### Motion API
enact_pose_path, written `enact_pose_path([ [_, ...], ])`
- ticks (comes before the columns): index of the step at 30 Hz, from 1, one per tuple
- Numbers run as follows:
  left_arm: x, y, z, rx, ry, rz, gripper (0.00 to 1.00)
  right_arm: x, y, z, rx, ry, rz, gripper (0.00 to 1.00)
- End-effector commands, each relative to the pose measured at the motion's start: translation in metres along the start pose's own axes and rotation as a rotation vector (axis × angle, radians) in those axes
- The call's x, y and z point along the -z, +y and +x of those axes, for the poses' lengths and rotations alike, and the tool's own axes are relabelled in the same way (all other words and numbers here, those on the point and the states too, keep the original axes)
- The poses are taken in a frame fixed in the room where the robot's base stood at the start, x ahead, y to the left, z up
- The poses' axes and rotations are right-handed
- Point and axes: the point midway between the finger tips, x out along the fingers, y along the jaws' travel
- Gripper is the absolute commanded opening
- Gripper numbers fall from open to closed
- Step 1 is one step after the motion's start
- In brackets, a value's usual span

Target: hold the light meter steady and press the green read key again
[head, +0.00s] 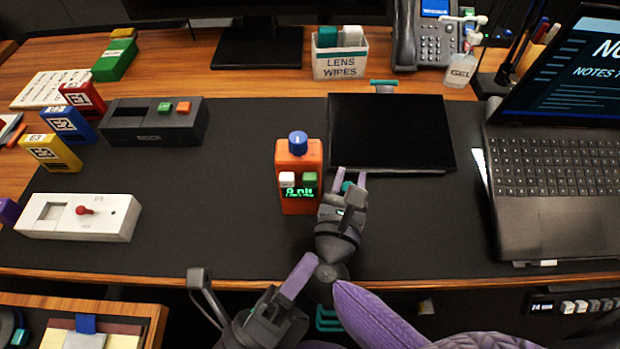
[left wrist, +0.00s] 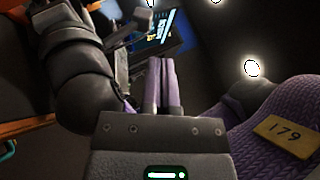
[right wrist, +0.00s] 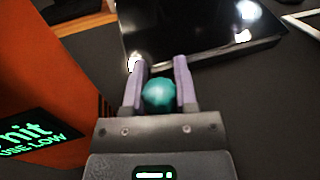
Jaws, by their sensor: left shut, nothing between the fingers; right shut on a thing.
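The orange light meter (head: 284,205) stands on the dark mat, with a blue knob (head: 298,143) on top. Its face has a white key (head: 287,180), a green read key (head: 309,177) and a lit green display (head: 297,192). In the right wrist view the display (right wrist: 28,138) ends in "nit" and "USE LOW". My right gripper (head: 350,180) is right of the meter, shut on a teal ball (right wrist: 158,95); its fingers are apart from the keys. My left gripper (head: 310,262) is shut and empty near the desk's front edge; its closed fingers show in the left wrist view (left wrist: 161,62).
A flat black panel (head: 390,130) lies behind my right gripper. A laptop (head: 555,200) is at right. The mat left of the meter is clear.

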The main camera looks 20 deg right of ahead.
Motion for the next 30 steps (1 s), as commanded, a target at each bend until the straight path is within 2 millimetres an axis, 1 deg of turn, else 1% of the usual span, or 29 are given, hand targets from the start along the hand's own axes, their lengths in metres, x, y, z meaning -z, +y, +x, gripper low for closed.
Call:
enact_pose_path([
  [9,-0.024,0.023,0.033,0.003,0.0,0.001,0.0,0.0,0.0,0.0,0.0,-0.001,0.001,0.0],
  [15,-0.035,0.035,0.049,0.002,0.001,0.0,0.0,0.0,0.0,0.0,0.0,-0.001,0.001,0.0],
  [21,-0.04,0.04,0.056,0.001,0.0,-0.001,0.0,0.0,0.0,0.0,0.0,0.0,0.0,0.0],
  [30,-0.04,0.04,0.056,0.001,0.001,-0.001,0.0,0.0,0.0,0.0,0.0,0.0,0.0,0.0],
])
